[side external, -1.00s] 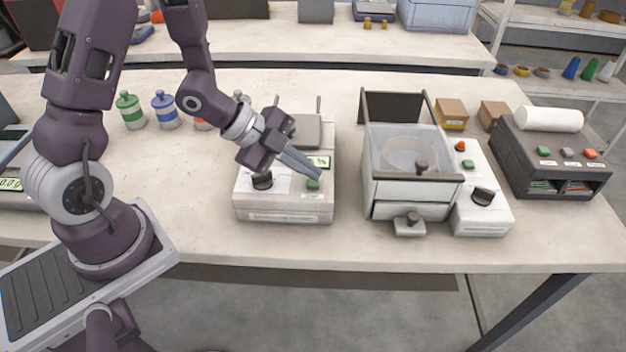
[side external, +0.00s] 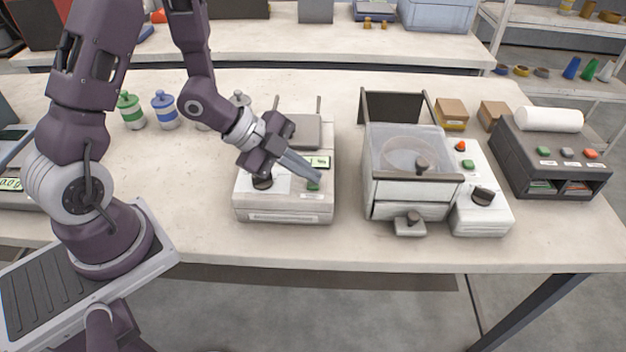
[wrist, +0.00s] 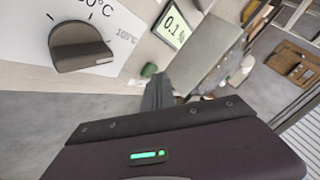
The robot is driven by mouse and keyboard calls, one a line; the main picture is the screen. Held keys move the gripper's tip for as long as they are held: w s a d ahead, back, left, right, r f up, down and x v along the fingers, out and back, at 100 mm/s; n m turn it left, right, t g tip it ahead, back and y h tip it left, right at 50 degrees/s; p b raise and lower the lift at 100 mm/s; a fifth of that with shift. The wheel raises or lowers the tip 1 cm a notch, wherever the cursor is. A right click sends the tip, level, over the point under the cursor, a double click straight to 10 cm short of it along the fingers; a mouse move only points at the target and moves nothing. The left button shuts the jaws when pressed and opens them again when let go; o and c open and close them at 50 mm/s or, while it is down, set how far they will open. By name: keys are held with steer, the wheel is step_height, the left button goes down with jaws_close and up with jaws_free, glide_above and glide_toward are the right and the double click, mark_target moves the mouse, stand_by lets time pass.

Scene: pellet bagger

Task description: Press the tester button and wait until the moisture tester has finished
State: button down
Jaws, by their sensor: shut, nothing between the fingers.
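The moisture tester (side external: 285,207) is a pale box with a dark dial (side external: 262,181), a green button (side external: 313,186) and a small lit display (side external: 320,162). In the wrist view the display (wrist: 172,24) reads about 0.1, and the dial (wrist: 80,47) shows large. My gripper (side external: 317,179) is shut and empty, its fingertips pointing down at the green button. In the wrist view the fingertips (wrist: 158,84) are right beside the button (wrist: 148,70). I cannot tell whether they touch it. The tester's lid (side external: 298,130) is partly behind my wrist.
A clear-walled machine (side external: 410,188) with a drawer and control box stands to the right. A dark printer-like unit (side external: 545,165) with a white roll is farther right. Several coloured jars (side external: 165,110) stand behind my arm. The bench front (side external: 190,235) is clear.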

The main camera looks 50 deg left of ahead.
mark_target(307, 183)
stand_by(0.3)
steer(key=shift+r, duration=0.85)
steer(key=shift+r, duration=2.55)
